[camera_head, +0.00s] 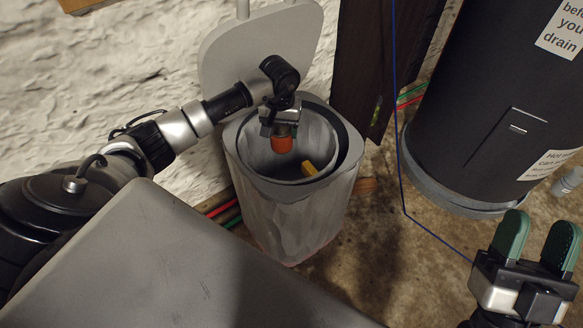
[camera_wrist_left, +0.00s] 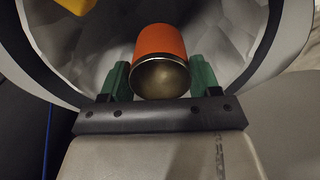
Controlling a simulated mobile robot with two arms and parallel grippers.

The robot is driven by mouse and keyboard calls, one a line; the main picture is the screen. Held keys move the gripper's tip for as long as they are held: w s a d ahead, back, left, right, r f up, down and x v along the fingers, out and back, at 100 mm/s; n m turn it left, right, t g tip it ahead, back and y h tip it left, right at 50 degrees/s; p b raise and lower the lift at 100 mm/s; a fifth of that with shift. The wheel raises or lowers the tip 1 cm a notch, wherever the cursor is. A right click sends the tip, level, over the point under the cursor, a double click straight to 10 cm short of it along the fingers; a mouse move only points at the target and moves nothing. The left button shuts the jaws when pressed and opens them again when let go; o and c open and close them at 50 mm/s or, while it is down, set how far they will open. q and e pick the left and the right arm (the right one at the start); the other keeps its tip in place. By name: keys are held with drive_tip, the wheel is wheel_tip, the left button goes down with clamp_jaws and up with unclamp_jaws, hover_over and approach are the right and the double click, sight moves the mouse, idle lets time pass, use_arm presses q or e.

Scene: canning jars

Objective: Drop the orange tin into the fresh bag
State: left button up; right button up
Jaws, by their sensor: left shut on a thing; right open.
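The orange tin (camera_head: 282,143) hangs from my left gripper (camera_head: 281,132), inside the mouth of the lined bin. In the left wrist view the orange tin (camera_wrist_left: 160,62) sits between the green fingers of the left gripper (camera_wrist_left: 160,82), its metal end facing the camera. The grey bag (camera_head: 318,134) lines the open bin (camera_head: 290,225); its pale folds (camera_wrist_left: 215,35) surround the tin in the left wrist view. My right gripper (camera_head: 535,245) is open and empty at the lower right, far from the bin.
A yellow object (camera_head: 309,168) lies inside the bag. The bin's lid (camera_head: 258,50) stands raised against the rough white wall. A large black cylinder (camera_head: 490,110) stands at right, with a blue cord (camera_head: 398,120) beside it. A grey flat surface (camera_head: 165,270) fills the lower left.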

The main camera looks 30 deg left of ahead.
use_arm(q)
drive_tip(key=shift+f, duration=0.1)
use_arm(e)
drive_tip(key=shift+s+r, duration=0.15)
use_arm(q)
drive_tip(key=o, duration=1)
drive_tip(key=shift+r, duration=0.2)
wheel_tip(320, 180, up, 10)
drive_tip(key=p, duration=0.3)
drive_tip(key=shift+f, duration=0.25)
drive_tip(key=shift+r, duration=0.45)
use_arm(e)
drive_tip(key=w+f+g+h, duration=0.2)
drive_tip(key=w+f+g, duration=0.1)
drive_tip(key=f+g, duration=0.4)
drive_tip(key=shift+w+d+f+g+h, duration=0.25)
drive_tip(key=shift+w+f+g+h, duration=0.15)
drive_tip(key=shift+f, duration=0.1)
use_arm(q)
drive_tip(key=shift+d, duration=0.1)
